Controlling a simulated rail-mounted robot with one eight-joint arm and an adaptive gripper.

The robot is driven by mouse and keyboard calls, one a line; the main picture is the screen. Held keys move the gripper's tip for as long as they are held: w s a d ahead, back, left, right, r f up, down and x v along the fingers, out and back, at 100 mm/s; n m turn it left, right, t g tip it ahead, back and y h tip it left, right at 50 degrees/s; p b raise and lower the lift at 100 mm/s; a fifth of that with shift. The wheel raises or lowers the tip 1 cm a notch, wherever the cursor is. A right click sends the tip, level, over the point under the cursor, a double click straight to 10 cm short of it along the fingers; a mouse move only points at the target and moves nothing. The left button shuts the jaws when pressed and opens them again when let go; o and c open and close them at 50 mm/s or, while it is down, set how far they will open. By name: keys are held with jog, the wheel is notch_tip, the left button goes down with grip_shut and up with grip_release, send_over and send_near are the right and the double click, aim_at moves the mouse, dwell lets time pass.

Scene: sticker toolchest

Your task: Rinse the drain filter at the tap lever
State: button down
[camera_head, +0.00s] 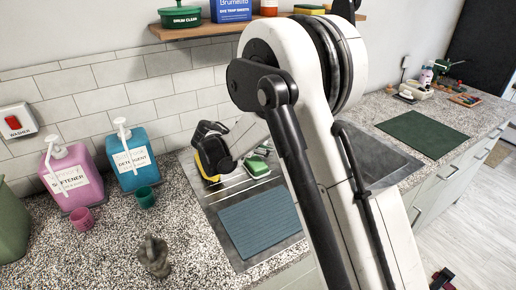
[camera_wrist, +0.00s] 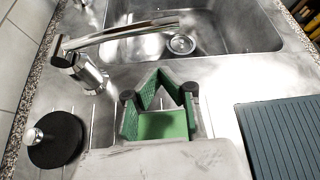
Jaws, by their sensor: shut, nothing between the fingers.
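My gripper (camera_wrist: 165,82) has green fingers with black joints. It is shut and empty above the ribbed metal drainboard; it also shows in the head view (camera_head: 259,164). In the wrist view, the chrome tap (camera_wrist: 82,72) stands ahead and left of my gripper, apart from it. Its long spout (camera_wrist: 130,32) reaches right over the sink basin (camera_wrist: 225,28). A small dark end at the tap's left may be its lever. A round metal drain piece (camera_wrist: 181,44) sits in the basin floor; I cannot tell whether it is the loose filter. My arm hides the tap in the head view.
A black disc with a chrome knob (camera_wrist: 55,138) lies left of my gripper. A blue ribbed mat (camera_head: 260,222) covers the drainboard front. Softener (camera_head: 70,180) and detergent (camera_head: 133,157) bottles stand at left. A shelf (camera_head: 200,29) runs above. A dark green mat (camera_head: 422,138) lies at right.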

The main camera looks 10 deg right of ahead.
jog(key=shift+x, duration=0.95)
notch_tip(320, 180, up, 3)
jog(key=shift+w+d+f, duration=0.15)
jog(key=shift+w+f, duration=0.05)
jog(key=shift+f, duration=0.05)
jog(key=shift+w+r+p, duration=0.15)
jog(key=shift+r+p, duration=0.2)
jog(key=shift+r, duration=0.4)
jog(key=shift+w+d+r, duration=0.1)
jog(key=shift+r, duration=0.45)
jog(key=shift+f+b, duration=0.1)
jog(key=shift+b, duration=0.25)
